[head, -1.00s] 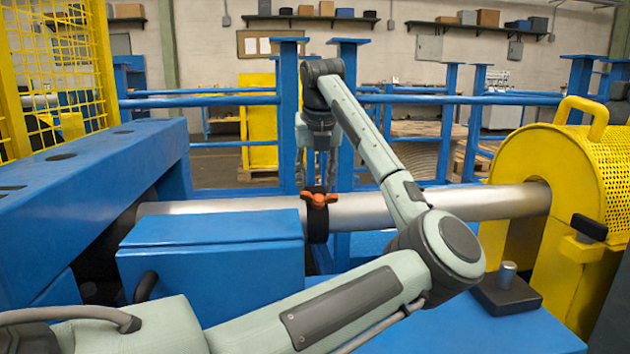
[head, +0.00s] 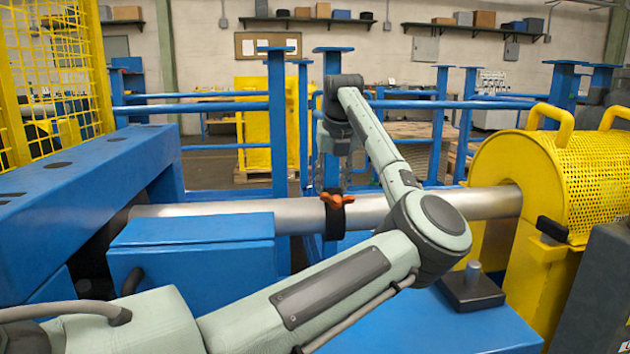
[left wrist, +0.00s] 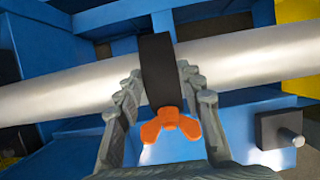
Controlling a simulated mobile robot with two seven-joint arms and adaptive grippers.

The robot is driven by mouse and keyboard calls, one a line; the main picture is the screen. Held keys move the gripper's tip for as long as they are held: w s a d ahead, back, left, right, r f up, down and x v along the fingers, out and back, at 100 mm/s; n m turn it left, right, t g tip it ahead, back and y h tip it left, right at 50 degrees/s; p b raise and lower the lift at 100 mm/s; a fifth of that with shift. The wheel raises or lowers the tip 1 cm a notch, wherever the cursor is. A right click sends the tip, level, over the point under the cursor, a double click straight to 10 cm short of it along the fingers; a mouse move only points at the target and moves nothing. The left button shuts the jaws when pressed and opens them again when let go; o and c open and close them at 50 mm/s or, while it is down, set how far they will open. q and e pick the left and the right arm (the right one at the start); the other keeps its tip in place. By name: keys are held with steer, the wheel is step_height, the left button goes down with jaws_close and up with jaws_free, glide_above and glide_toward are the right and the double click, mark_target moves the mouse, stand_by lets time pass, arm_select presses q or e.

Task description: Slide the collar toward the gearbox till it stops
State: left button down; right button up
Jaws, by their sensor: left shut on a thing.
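The collar (head: 335,218) is a black ring around the silver shaft (head: 240,213), with an orange wing screw (head: 337,200) on it. In the left wrist view the collar (left wrist: 156,70) stands between the ribbed grey fingers of my left gripper (left wrist: 161,84), with its orange wing screw (left wrist: 171,124) toward me. My left gripper (head: 331,184) reaches down from behind the shaft and is shut on the collar. Bare shaft shows on both sides of the collar. I cannot tell for sure which housing is the gearbox. My right gripper is not in view.
A yellow perforated guard (head: 570,180) covers the shaft's right end. A blue box (head: 195,250) stands by the shaft left of the collar. A dark block with a metal pin (head: 473,287) sits on a blue surface in front. Blue rails (head: 200,107) stand behind.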

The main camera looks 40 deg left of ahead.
arm_select(q)
steer(key=w+d, duration=0.3)
steer(key=shift+f+p, duration=0.25)
steer(key=shift+p, duration=0.05)
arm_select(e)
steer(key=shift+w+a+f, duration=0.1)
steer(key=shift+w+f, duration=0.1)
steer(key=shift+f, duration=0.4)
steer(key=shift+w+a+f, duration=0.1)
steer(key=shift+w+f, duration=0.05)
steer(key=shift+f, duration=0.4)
arm_select(q)
steer(key=c, duration=1.4)
jaws_free()
steer(key=o, duration=0.4)
steer(key=shift+d, duration=0.1)
steer(key=shift+o, duration=0.2)
steer(key=shift+r, duration=0.15)
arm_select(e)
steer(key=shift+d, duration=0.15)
arm_select(q)
steer(key=shift+a, duration=0.2)
steer(key=shift+r, duration=0.2)
steer(key=v, duration=1.1)
steer(key=shift+d+r, duration=0.15)
steer(key=shift+r, duration=0.15)
